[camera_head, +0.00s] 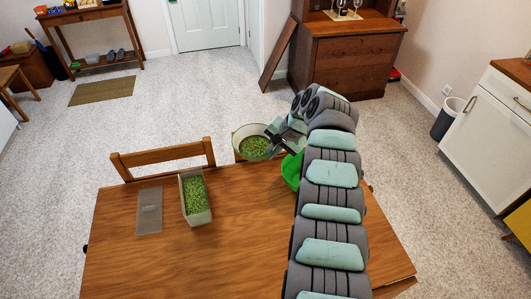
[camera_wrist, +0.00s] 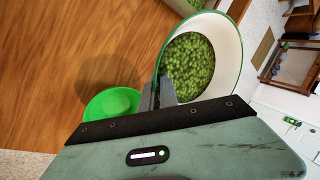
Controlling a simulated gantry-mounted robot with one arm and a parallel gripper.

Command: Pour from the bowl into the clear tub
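A white bowl with a green rim (camera_head: 239,133) holds many small green pieces. It is held up at the table's far edge, and its inner wall also shows in the wrist view (camera_wrist: 229,52). My gripper (camera_head: 272,143) is shut on the bowl's rim; its fingers show at the rim in the wrist view (camera_wrist: 158,92). The bowl looks roughly level in the head view. The clear tub (camera_head: 198,218) stands on the table left of and nearer than the bowl, and green pieces fill much of it.
A bright green bowl (camera_head: 291,172) stands on the table, partly hidden behind my arm; it also shows in the wrist view (camera_wrist: 113,102). A flat translucent lid (camera_head: 149,210) lies left of the tub. A wooden chair back (camera_head: 163,155) rises behind the table (camera_head: 190,262). The table's front is clear.

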